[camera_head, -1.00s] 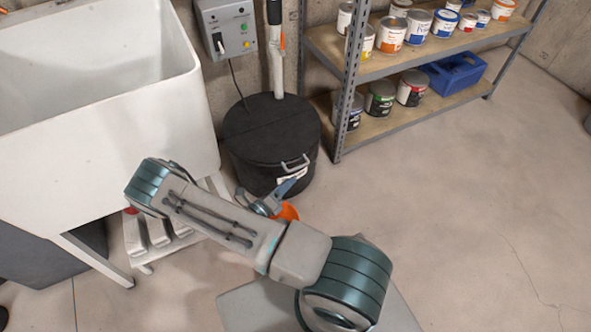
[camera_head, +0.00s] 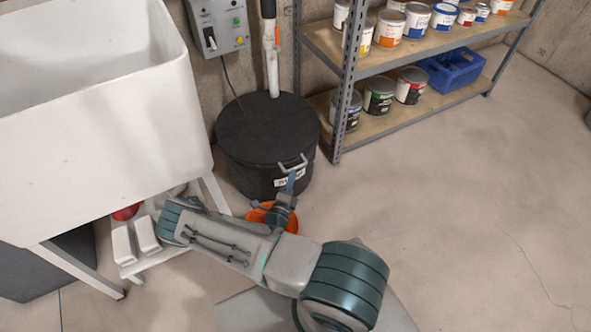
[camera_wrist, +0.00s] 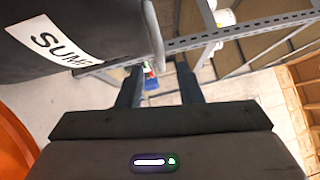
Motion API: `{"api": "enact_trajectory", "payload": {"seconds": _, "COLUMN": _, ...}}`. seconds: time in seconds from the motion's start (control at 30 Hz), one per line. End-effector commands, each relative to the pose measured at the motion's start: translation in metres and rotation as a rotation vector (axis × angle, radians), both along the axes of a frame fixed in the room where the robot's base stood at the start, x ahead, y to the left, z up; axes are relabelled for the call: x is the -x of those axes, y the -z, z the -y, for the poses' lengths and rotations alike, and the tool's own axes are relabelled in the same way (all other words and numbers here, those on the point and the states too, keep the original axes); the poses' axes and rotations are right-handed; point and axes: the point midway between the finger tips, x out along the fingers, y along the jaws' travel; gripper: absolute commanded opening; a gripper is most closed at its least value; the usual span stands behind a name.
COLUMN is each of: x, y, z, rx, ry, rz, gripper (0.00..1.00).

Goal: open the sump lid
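The sump is a round black tub against the wall. Its black lid (camera_head: 262,125) lies flat and closed on top, with a pale pipe rising at the back. A grey bar handle (camera_head: 293,163) is on the lid's front edge, above a white label; the handle (camera_wrist: 154,35) also shows in the wrist view beside the "SUMP" label (camera_wrist: 62,45). My gripper (camera_head: 291,178) is just below the handle in the head view. In the wrist view my gripper (camera_wrist: 160,68) has its two fingers apart, and the handle's end appears near the gap between their tips. Contact cannot be told.
An orange bucket (camera_head: 266,214) stands under my wrist, close to the tub. A white sink (camera_head: 100,110) is at left, and a shelf (camera_head: 432,50) with paint cans is at right. A control box (camera_head: 218,28) hangs behind. The right floor is clear.

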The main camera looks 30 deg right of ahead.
Motion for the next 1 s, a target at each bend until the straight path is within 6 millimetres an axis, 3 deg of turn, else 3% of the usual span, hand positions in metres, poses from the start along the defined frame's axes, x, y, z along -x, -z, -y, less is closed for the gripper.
{"api": "enact_trajectory", "payload": {"seconds": 0.3, "x": -0.034, "y": -0.005, "z": 0.032, "rx": -0.001, "ry": 0.000, "rz": 0.001, "gripper": 0.33}}
{"api": "enact_trajectory", "payload": {"seconds": 0.7, "x": -0.039, "y": -0.007, "z": 0.037, "rx": -0.001, "ry": -0.001, "rz": 0.001, "gripper": 0.33}}
{"api": "enact_trajectory", "payload": {"seconds": 0.8, "x": -0.039, "y": -0.007, "z": 0.037, "rx": -0.001, "ry": -0.001, "rz": 0.001, "gripper": 0.05}}
{"api": "enact_trajectory", "payload": {"seconds": 0.83, "x": -0.039, "y": -0.007, "z": 0.037, "rx": -0.001, "ry": -0.001, "rz": 0.001, "gripper": 0.00}}
{"api": "enact_trajectory", "payload": {"seconds": 1.0, "x": -0.039, "y": -0.007, "z": 0.037, "rx": -0.001, "ry": -0.001, "rz": 0.000, "gripper": 0.00}}
